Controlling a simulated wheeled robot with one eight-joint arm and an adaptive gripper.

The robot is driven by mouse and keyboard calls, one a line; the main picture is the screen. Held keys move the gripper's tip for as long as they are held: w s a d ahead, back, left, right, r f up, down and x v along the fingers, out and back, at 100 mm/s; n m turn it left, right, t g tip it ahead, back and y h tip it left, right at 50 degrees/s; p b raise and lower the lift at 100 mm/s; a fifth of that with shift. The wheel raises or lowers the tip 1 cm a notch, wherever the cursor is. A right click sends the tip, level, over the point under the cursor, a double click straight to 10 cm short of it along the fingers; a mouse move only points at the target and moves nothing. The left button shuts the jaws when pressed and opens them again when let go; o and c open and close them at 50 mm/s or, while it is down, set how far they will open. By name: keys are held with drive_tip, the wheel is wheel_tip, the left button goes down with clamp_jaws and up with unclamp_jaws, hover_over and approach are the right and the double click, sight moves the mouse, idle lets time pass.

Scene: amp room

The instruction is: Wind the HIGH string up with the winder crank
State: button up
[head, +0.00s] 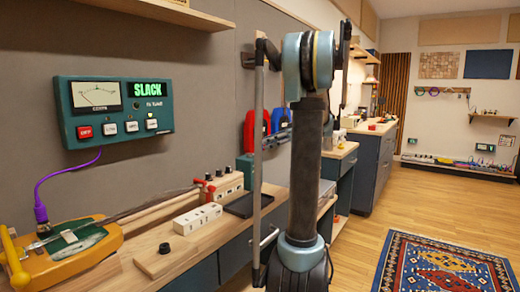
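A yellow-orange stringed instrument body (75,258) lies on the bench at the lower left, with a purple cable plugged into it. Its neck and strings (150,207) run right to a pale wooden end block (228,184). A small red part (206,189) stands near that end; I cannot tell if it is the winder crank. A yellow handle (12,258) sticks up at the left edge. The teal meter box (113,108) on the wall reads SLACK in green. My arm stands upright mid-picture, right of the instrument. Dark slim parts by its top joint may belong to my gripper; its fingers are not clear.
A white socket strip (198,218), a black knob (164,248) and a dark tray (248,204) lie on the wooden bench. Open wooden floor (360,235) and a patterned rug (445,265) lie to the right.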

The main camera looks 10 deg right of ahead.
sight(260, 146)
drive_tip(key=shift+x, duration=2.5)
drive_tip(key=shift+c, duration=0.6)
